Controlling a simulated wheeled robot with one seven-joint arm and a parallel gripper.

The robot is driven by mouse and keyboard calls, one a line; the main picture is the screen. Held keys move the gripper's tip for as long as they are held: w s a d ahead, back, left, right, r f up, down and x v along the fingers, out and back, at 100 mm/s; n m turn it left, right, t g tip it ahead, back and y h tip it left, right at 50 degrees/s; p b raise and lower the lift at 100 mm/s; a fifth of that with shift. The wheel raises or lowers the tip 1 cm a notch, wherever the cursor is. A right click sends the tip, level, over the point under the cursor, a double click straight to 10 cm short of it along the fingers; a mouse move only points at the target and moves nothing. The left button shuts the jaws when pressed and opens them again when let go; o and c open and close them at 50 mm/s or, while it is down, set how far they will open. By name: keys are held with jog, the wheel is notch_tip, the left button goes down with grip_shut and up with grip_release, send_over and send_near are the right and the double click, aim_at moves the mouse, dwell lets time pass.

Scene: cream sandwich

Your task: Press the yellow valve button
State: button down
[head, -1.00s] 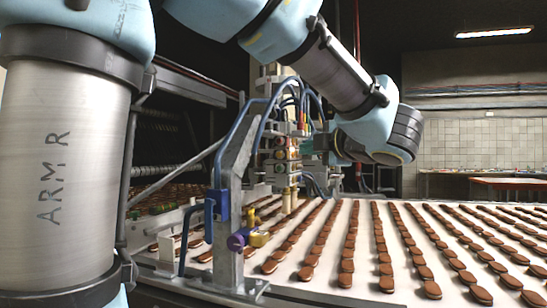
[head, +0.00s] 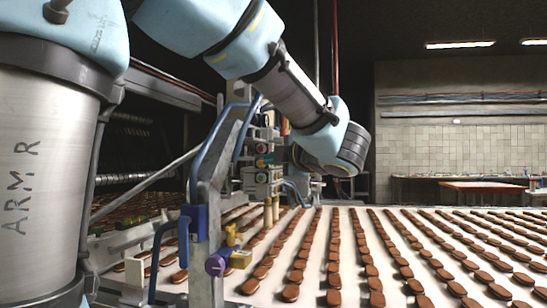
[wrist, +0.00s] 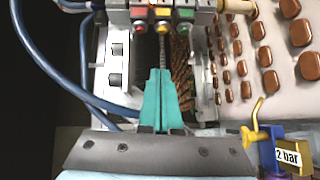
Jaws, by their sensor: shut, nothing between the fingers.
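The yellow valve button (wrist: 162,27) shows at the top middle of the wrist view. It sits between a red button (wrist: 139,27) and a green button (wrist: 187,28), each on its own valve block in a row. My gripper (wrist: 160,72) has teal fingers that are shut and empty. Its tips point at the yellow button, with a visible gap in the picture; I cannot tell the exact distance. In the head view the valve stack (head: 262,160) stands behind a grey post, and my arm's end is just right of it. The fingertips are hard to make out there.
Rows of brown biscuits lie on a pale conveyor (head: 320,225) to the right. The grey metal post (head: 208,220) with blue hoses (wrist: 62,75) stands in front of the valves. A yellow-handled tap (wrist: 253,125) and a "2 bar" label (wrist: 288,157) are at lower right.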

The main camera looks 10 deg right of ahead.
aim_at(261, 163)
jog(key=w+p, duration=0.3)
jog(key=w, duration=0.7)
jog(key=shift+f, duration=0.4)
jog(key=shift+d, duration=0.1)
